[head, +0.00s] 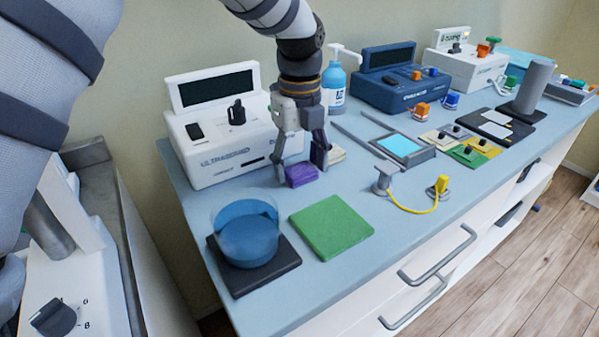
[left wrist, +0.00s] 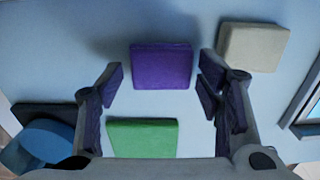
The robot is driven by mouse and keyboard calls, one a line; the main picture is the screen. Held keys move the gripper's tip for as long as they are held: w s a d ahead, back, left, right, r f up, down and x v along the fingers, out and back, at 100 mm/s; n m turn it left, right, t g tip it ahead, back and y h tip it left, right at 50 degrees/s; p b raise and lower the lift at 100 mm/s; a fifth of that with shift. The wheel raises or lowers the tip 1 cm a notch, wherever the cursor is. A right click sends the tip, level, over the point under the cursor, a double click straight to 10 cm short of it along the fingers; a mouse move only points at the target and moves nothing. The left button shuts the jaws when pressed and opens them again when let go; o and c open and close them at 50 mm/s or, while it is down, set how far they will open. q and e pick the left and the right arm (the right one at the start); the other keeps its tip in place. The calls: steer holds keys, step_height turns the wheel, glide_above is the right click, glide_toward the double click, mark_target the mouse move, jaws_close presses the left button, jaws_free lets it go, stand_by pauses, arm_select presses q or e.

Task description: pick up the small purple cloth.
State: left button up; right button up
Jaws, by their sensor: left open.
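The small purple cloth (head: 301,175) lies folded flat on the blue-grey counter top, in front of the white device. It also shows in the left wrist view (left wrist: 162,66), at the upper middle. My left gripper (head: 300,170) is above the cloth, pointing down. In the left wrist view its fingers (left wrist: 163,85) are spread wide, open and empty, with the cloth between and slightly beyond them. My right gripper is in neither view.
A green cloth (head: 331,227), a blue bowl (head: 246,236) on a dark pad (head: 262,281) and a beige cloth (left wrist: 254,46) lie close by. The white device (head: 222,150) stands behind. A pump bottle (head: 335,85) and a tablet (head: 402,146) are to the right.

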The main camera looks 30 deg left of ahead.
arm_select(q)
steer(key=shift+a+f, duration=0.1)
steer(key=shift+f, duration=0.15)
steer(key=c, duration=0.7)
step_height(320, 180, up, 3)
steer(key=shift+w+f, duration=0.15)
steer(key=s+d+r, duration=0.2)
steer(key=s+r, duration=0.1)
steer(key=s+d+r+p, duration=0.1)
steer(key=s+d+r, duration=0.2)
steer(key=s+r, duration=0.1)
steer(key=s+d+r, duration=0.3)
steer(key=s, duration=0.1)
steer(key=shift+s+d+r+p, duration=0.15)
steer(key=shift+s+d+p, duration=0.05)
steer(key=shift+s+p, duration=0.1)
steer(key=o, duration=0.3)
steer(key=c, duration=0.4)
steer(key=shift+w, duration=0.1)
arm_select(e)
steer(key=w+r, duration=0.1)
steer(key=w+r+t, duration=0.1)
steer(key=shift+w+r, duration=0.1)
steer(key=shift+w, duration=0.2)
